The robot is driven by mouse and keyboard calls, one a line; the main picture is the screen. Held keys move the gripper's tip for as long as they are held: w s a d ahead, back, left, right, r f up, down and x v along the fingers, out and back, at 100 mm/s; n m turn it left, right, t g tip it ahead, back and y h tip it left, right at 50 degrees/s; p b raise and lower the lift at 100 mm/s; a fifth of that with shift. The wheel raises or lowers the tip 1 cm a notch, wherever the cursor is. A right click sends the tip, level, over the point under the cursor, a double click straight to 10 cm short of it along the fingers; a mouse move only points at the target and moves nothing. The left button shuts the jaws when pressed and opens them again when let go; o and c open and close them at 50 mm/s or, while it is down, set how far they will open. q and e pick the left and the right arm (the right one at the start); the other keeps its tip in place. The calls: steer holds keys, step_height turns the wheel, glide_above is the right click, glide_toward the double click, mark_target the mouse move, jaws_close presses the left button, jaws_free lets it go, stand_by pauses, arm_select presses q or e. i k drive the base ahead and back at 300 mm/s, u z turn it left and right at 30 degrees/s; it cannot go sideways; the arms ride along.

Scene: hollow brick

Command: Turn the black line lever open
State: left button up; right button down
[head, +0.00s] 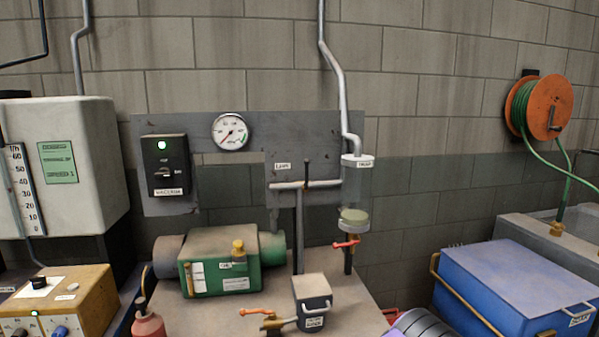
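The black line lever (307,172) stands upright on a small brass valve (306,185) in the middle of the picture. It points up, across the pale horizontal pipe (325,184) that the valve sits on. A small white label (282,166), its text too small to read surely, is on the grey panel just left of the lever. Neither of my grippers shows in the head view, and nothing touches the lever.
A clear trap cylinder (356,195) with a red-handled valve (346,244) hangs right of the lever. A switch box (166,165) and gauge (230,131) are left. Below stand a green pump (218,262) and a grey box (312,300). The space before the lever looks clear.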

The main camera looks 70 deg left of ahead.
mark_target(307, 176)
steer(key=k, duration=0.3)
steer(key=u, duration=1)
